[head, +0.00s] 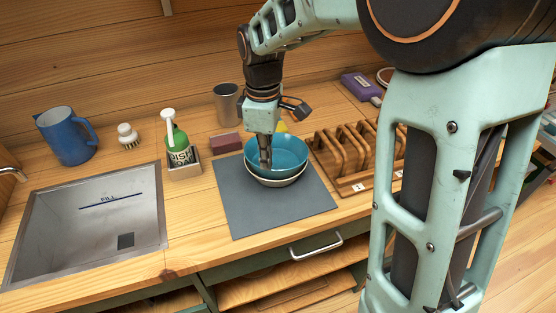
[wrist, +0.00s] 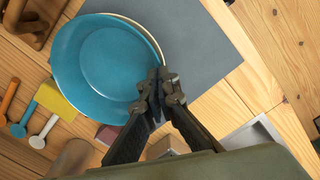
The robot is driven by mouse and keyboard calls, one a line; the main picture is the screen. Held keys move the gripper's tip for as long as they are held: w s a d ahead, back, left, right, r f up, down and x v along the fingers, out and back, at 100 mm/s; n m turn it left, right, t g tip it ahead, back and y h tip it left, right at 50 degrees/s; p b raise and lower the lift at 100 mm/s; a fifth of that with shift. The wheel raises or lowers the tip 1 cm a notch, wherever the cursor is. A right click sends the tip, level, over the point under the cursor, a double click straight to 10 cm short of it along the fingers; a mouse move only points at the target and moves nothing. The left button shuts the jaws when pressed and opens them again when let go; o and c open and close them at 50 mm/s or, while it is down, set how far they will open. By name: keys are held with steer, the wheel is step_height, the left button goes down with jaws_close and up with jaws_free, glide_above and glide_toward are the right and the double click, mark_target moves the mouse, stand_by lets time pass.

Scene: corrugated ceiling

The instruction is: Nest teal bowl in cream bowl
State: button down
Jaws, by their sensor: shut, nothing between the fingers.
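The teal bowl (head: 284,152) sits inside the cream bowl (head: 281,182) on the grey mat, with the cream rim showing below it. In the wrist view the teal bowl (wrist: 102,68) covers most of the cream bowl (wrist: 150,35), whose rim shows as a thin crescent at the upper right. The teal bowl looks slightly off-centre or tilted; I cannot tell which. My gripper (head: 265,164) points down at the left part of the teal bowl. In the wrist view the fingertips of my gripper (wrist: 160,85) are together at the bowl's rim, with nothing between them.
The grey mat (head: 243,214) has free room in front. A wooden rack (head: 350,165) stands close on the right. A soap bottle (head: 176,140), a dark red block (head: 225,143) and a metal cup (head: 228,104) stand left and behind. A sink (head: 95,220) and blue jug (head: 66,136) are further left.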

steer(key=shift+f, duration=0.4)
steer(key=shift+r, duration=0.1)
step_height(320, 180, up, 7)
steer(key=p, duration=0.5)
steer(key=shift+p, duration=0.3)
